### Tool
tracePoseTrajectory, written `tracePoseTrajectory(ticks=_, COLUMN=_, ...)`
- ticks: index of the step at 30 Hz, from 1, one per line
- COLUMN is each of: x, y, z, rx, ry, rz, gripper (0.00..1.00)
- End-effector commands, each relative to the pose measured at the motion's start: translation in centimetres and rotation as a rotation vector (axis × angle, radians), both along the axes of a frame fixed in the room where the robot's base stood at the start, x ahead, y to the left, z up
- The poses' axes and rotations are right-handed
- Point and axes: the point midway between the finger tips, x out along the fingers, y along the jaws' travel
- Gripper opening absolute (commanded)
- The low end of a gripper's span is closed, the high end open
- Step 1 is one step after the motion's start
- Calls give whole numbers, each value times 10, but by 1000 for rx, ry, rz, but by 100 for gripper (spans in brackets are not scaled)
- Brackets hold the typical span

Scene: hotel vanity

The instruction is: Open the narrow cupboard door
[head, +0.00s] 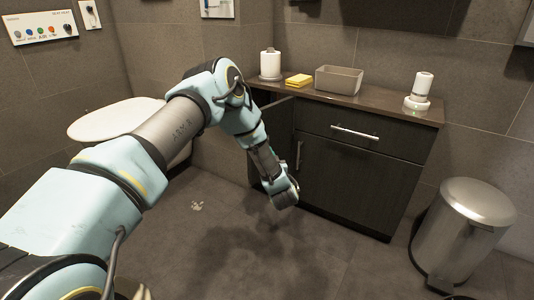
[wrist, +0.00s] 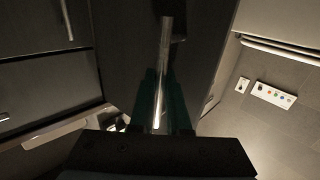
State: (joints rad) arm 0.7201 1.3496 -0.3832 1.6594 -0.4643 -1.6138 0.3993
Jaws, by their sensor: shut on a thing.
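The narrow cupboard door (head: 276,118) is at the left end of the dark vanity and stands partly open, swung out from the front. My arm hides much of it in the head view. In the wrist view the narrow door (wrist: 200,50) fills the middle, at an angle to the rest of the front. Its upright metal bar handle (wrist: 166,45) runs down between my fingers. My gripper (wrist: 161,108) is shut on this handle. In the head view my gripper (head: 283,190) is low in front of the vanity, and its fingertips are hard to make out.
The vanity has a drawer with a horizontal handle (head: 354,132) above a wide door (head: 345,180). A paper roll (head: 270,64), yellow cloths (head: 299,80) and a grey basin (head: 339,79) stand on top. A metal bin (head: 464,230) is at right; a toilet (head: 112,118) is at left.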

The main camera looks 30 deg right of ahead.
Motion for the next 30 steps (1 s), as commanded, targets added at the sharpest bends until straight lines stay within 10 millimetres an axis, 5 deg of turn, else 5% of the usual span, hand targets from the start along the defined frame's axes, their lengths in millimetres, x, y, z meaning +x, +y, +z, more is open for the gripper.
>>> tracePoseTrajectory(ticks=3, x=-1, y=-3, z=1, rx=-3, ry=1, rz=-6, gripper=0)
tracePoseTrajectory(ticks=4, x=-1, y=-3, z=1, rx=-3, ry=1, rz=-6, gripper=18)
tracePoseTrajectory(ticks=11, x=0, y=-2, z=0, rx=-2, ry=1, rz=-4, gripper=44)
tracePoseTrajectory(ticks=22, x=-7, y=0, z=0, rx=0, ry=2, rz=-3, gripper=45)
tracePoseTrajectory(ticks=30, x=-53, y=15, z=2, rx=2, ry=3, rz=-6, gripper=45)
